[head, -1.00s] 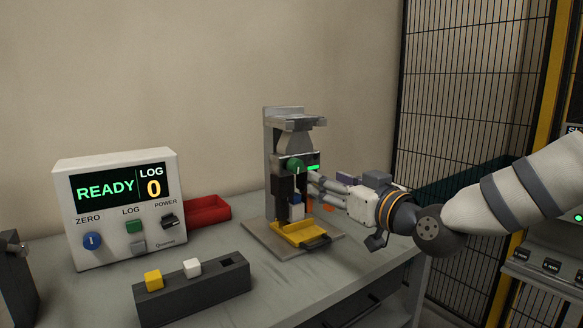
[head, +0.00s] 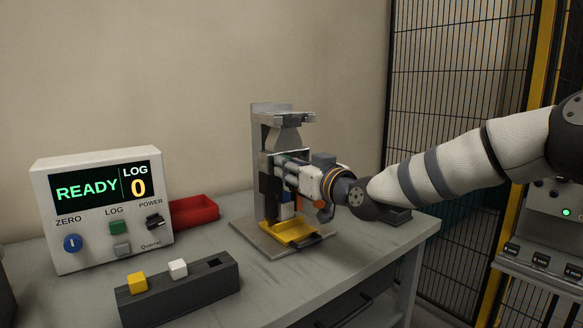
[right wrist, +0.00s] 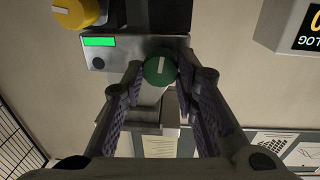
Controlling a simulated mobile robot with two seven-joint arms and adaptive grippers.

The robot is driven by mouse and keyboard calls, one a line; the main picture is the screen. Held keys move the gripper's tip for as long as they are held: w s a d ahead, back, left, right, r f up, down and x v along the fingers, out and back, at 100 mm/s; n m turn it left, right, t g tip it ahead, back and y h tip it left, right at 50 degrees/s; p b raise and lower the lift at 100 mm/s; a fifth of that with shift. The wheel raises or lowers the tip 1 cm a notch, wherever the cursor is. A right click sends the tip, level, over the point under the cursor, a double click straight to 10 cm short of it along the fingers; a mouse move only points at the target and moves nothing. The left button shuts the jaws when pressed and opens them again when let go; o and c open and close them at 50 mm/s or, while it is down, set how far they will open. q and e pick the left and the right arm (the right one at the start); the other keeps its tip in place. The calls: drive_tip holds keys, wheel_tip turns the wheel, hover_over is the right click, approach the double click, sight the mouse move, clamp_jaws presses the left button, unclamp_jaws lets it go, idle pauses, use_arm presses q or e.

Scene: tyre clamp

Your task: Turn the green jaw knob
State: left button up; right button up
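The green jaw knob (right wrist: 160,68), with a white line on its face, sits on the front of the grey clamp stand (head: 258,140). In the right wrist view it lies between the two fingertips of my right gripper (right wrist: 159,78). The fingers are spread to either side of the knob, and a narrow gap seems to show on each side. In the head view my right gripper (head: 281,166) is at the stand's front and hides the knob. The white line on the knob points about vertical in the wrist view. My left gripper is not in view.
A yellow tray (head: 281,236) is at the stand's base. The readout box (head: 55,195) shows READY and 0. A red bin (head: 195,211) is behind it, and a dark block holder (head: 190,287) is in front. A yellow knob (right wrist: 77,10) is near the green one.

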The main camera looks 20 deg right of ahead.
clamp_jaws()
drive_tip(key=shift+m, duration=0.3)
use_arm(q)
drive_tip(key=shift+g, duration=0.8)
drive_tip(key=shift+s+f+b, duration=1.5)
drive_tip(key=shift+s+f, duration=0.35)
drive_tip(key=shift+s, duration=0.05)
use_arm(e)
drive_tip(key=shift+d+r+m+g+y, duration=0.1)
drive_tip(key=shift+m+g+y, duration=0.2)
drive_tip(key=shift+m, duration=3.7)
drive_tip(key=shift+a+m+g+y, duration=0.15)
drive_tip(key=shift+m+y, duration=0.15)
drive_tip(key=shift+m, duration=3.7)
drive_tip(key=shift+d+r+m+g+y, duration=0.15)
drive_tip(key=shift+m+g+y, duration=0.15)
drive_tip(key=shift+m, duration=3.7)
drive_tip(key=o, duration=1)
unclamp_jaws()
drive_tip(key=shift+w+f, duration=0.1)
